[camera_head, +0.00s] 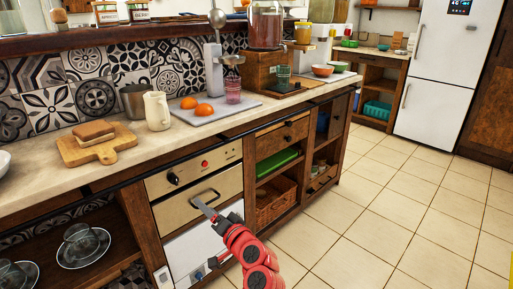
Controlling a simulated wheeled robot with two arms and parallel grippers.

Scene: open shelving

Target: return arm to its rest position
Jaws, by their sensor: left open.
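My left arm is red and rises from the bottom middle of the head view. Its gripper (207,209) is open, with a grey finger pointing up and left. No object shows between its fingers. It appears in front of the beige oven front (201,190), overlapping the area by the dark handle. I cannot tell whether it touches the handle. My right gripper is not in view.
The counter (113,169) holds a cutting board (70,152) with a sandwich, a cream jug (157,111) and a tray (183,118) with oranges. Open shelves below hold a wicker basket (273,203) and glassware. Tiled floor (400,215) is clear to the right, toward a white fridge (446,75).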

